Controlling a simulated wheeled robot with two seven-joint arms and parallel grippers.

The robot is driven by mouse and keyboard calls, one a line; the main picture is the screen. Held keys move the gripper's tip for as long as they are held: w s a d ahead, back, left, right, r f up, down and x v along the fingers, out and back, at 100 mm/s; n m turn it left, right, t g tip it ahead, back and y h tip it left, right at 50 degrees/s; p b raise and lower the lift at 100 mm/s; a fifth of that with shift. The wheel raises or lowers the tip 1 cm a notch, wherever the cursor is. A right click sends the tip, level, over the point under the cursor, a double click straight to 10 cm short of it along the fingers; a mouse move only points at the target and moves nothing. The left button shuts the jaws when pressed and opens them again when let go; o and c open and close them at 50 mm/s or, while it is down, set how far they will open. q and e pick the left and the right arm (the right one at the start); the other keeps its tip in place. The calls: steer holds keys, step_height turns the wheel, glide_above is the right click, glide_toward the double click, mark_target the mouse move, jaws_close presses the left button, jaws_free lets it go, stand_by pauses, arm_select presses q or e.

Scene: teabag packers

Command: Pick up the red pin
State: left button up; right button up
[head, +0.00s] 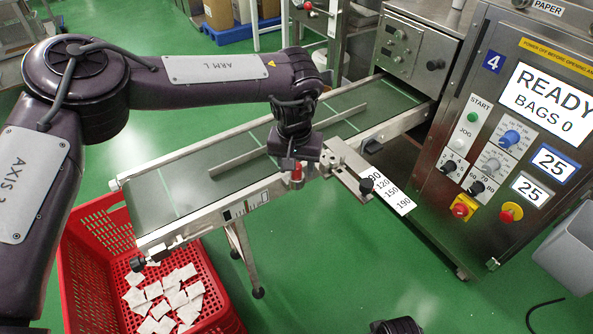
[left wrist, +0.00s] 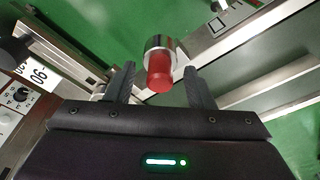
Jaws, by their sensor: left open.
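The red pin (head: 297,173) stands at the near side rail of the conveyor, beside the sliding scale bar. In the left wrist view the pin (left wrist: 159,75) has a red top and a silver metal collar. My left gripper (head: 296,163) points down right over the pin and partly hides it. In the left wrist view the open fingers of my left gripper (left wrist: 160,84) are on either side of the pin, with gaps between them and it.
The conveyor (head: 190,177) has a guide rail along its belt. The scale plate (head: 392,195) juts out to the right of the pin. A control machine (head: 470,125) stands at the right. A red crate (head: 85,290) with several teabags is below the conveyor's near end.

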arm_select(q)
jaws_close()
steer(key=shift+r, duration=0.1)
stand_by(0.3)
step_height(320, 180, up, 20)
steer(key=p, duration=0.3)
arm_select(e)
step_height(320, 180, down, 8)
steer(key=s+d, duration=0.2)
steer(key=shift+f, duration=0.15)
steer(key=shift+s, duration=0.1)
arm_select(q)
steer(key=shift+r+p, duration=0.6)
steer(key=shift+p, duration=0.25)
arm_select(e)
steer(key=shift+s+d+f, duration=0.3)
steer(key=shift+s+f, duration=0.15)
steer(key=shift+f, duration=0.15)
steer(key=shift+s+d+f, duration=0.25)
steer(key=shift+s+f, duration=0.15)
steer(key=shift+f, duration=0.15)
